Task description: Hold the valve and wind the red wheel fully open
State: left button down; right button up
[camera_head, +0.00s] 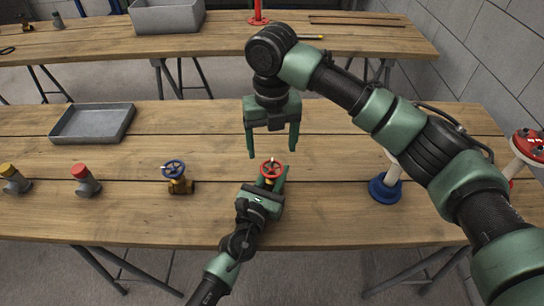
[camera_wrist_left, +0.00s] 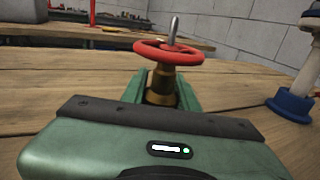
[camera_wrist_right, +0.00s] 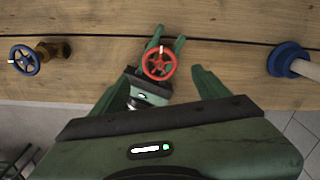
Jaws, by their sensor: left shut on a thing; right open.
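The valve with the red wheel (camera_head: 271,168) stands on the wooden table near its front middle. In the left wrist view its brass body (camera_wrist_left: 161,87) is between my left fingers, below the red wheel (camera_wrist_left: 168,52), which has an upright metal handle. My left gripper (camera_head: 268,183) is shut on the valve body, low at the table. My right gripper (camera_head: 272,150) points down above and just behind the valve, open and empty. In the right wrist view the red wheel (camera_wrist_right: 159,67) lies between and beyond the open right fingers. The lower valve body is partly hidden.
A brass valve with a blue wheel (camera_head: 175,173) stands to the left. A blue-based white post (camera_head: 386,187) stands to the right. A second table is behind.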

pick_arm(q)
jog(key=shift+f, duration=0.15)
pick_arm(e)
notch_tip(320, 180, up, 6)
pick_arm(q)
jog(key=c, duration=1)
grip_release()
jog(key=v, duration=1.2)
jog(key=shift+s, duration=0.15)
pick_arm(e)
jog(key=shift+s+f, duration=0.1)
